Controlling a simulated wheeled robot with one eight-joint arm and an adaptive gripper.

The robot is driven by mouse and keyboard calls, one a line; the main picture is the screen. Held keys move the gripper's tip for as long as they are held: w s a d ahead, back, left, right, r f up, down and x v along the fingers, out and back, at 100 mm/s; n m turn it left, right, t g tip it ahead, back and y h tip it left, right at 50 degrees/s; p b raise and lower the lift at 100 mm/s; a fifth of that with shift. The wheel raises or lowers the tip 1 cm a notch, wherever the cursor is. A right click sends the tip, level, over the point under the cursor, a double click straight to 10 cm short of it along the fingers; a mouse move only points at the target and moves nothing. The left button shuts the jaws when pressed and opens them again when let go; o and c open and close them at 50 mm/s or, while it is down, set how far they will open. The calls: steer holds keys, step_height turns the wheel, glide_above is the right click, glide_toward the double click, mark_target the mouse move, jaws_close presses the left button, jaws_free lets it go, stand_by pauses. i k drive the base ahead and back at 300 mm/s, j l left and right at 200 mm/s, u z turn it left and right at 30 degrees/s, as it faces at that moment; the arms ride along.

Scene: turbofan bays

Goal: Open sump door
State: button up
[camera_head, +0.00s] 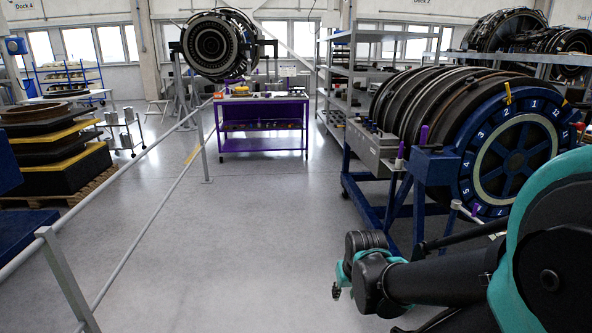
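No sump door can be made out in the head view. A turbofan engine (212,46) hangs on a stand at the far end, too distant to show a door on it. My teal and black arm fills the lower right, with its end low over the floor. My gripper (336,291) seems to be the small dark tip there, mostly hidden by the arm's end, so its opening cannot be told. It appears apart from anything.
A blue numbered wheel (513,150) on a blue stand (375,203) is at the right, near my arm. A grey railing (70,277) runs along the left. A purple workbench (262,143) stands ahead. The middle floor is clear.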

mark_target(382, 139)
steer(key=i+j+z, duration=0.1)
steer(key=i, duration=1.8)
steer(key=i+z, duration=0.35)
steer(key=i, duration=0.2)
steer(key=i+j+z, duration=0.1)
steer(key=i+z, duration=0.3)
steer(key=i, duration=0.15)
steer(key=i+j+z, duration=0.35)
steer(key=i, duration=0.15)
steer(key=l, duration=0.1)
